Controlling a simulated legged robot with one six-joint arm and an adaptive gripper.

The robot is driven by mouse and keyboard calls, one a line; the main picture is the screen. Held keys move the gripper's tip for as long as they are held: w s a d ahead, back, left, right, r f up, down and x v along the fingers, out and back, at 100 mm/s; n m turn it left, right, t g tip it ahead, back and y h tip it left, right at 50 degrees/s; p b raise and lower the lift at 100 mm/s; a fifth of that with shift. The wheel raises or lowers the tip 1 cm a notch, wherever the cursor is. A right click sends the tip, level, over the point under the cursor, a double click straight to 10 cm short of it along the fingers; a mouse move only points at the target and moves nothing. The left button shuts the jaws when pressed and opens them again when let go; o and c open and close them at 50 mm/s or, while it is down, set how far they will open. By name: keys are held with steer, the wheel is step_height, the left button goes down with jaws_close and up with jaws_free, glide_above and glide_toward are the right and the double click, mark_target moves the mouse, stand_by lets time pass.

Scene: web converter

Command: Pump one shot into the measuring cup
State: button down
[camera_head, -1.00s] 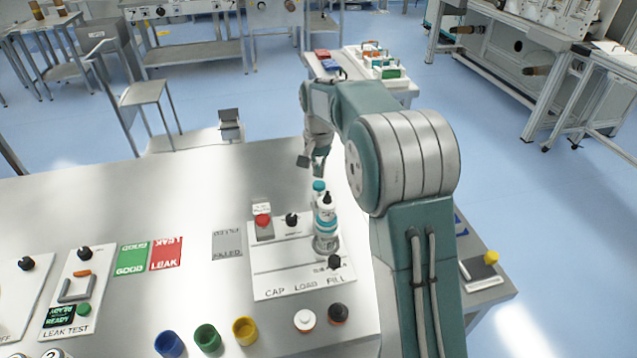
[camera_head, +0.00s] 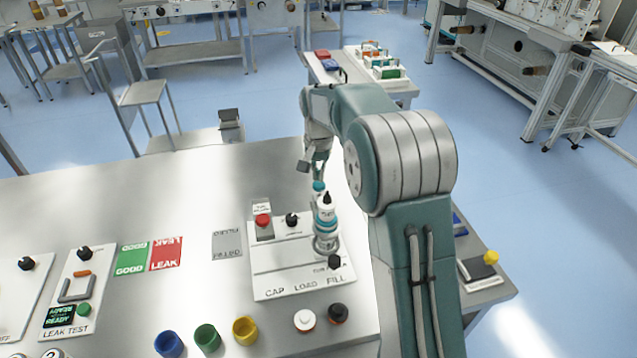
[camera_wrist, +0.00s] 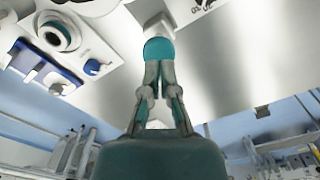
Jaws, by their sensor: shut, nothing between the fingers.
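My gripper (camera_head: 319,176) is shut and empty, pointing down just above a small teal top (camera_head: 319,187) behind the white bottle. In the wrist view, my closed fingertips (camera_wrist: 158,66) lie over a round teal top (camera_wrist: 159,49) with a white part beyond it. I cannot tell whether they touch it. The white bottle (camera_head: 326,222) with a teal band and a black tip stands upright on the right of the white station plate marked CAP, LOAD and FILL (camera_head: 280,272). I cannot make out a measuring cup for certain.
A red button (camera_head: 263,221) and black knobs stand on the station plate. Blue (camera_head: 169,344), green (camera_head: 208,338) and yellow (camera_head: 245,331) cups stand near the front edge. Green GOOD (camera_head: 132,259) and red LEAK (camera_head: 166,252) cards lie left. The bare metal tabletop (camera_head: 120,200) gives free room.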

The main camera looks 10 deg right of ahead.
mark_target(319, 183)
steer(key=shift+f, duration=1.7)
steer(key=shift+r, duration=2.35)
steer(key=shift+r, duration=3)
